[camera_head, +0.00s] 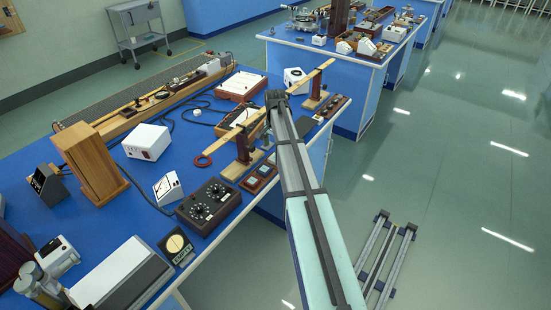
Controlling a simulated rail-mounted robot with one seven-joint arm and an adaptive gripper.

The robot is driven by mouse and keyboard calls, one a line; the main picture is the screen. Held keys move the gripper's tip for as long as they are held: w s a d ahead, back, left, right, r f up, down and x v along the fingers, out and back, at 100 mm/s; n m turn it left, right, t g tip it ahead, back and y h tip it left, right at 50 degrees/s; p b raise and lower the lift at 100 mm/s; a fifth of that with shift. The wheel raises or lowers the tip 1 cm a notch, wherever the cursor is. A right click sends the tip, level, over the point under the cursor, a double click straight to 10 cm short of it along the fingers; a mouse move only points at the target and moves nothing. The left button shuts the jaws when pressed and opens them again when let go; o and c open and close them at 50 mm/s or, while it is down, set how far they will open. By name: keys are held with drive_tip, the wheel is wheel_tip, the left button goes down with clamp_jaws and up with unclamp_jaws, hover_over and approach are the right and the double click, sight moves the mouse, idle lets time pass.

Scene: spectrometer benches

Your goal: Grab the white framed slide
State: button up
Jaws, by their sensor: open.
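My arm reaches from the bottom of the view over the bench's front edge, just right of these plates. My gripper (275,98) is the small dark end of the arm, open, beyond the plates near a wooden bar. Its fingers are hard to make out, and I see nothing held.
A long wooden bar on stands (271,106) lies across the bench. A dark box with dials (208,203), a white box (146,142) and a wooden cabinet (88,160) crowd the left. A brown rack (331,106) lies at right.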

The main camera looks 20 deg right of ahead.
drive_tip(key=shift+w+d+f+p, duration=0.1)
drive_tip(key=shift+f+p, duration=1.2)
drive_tip(key=shift+f, duration=1.4)
drive_tip(key=c, duration=1.2)
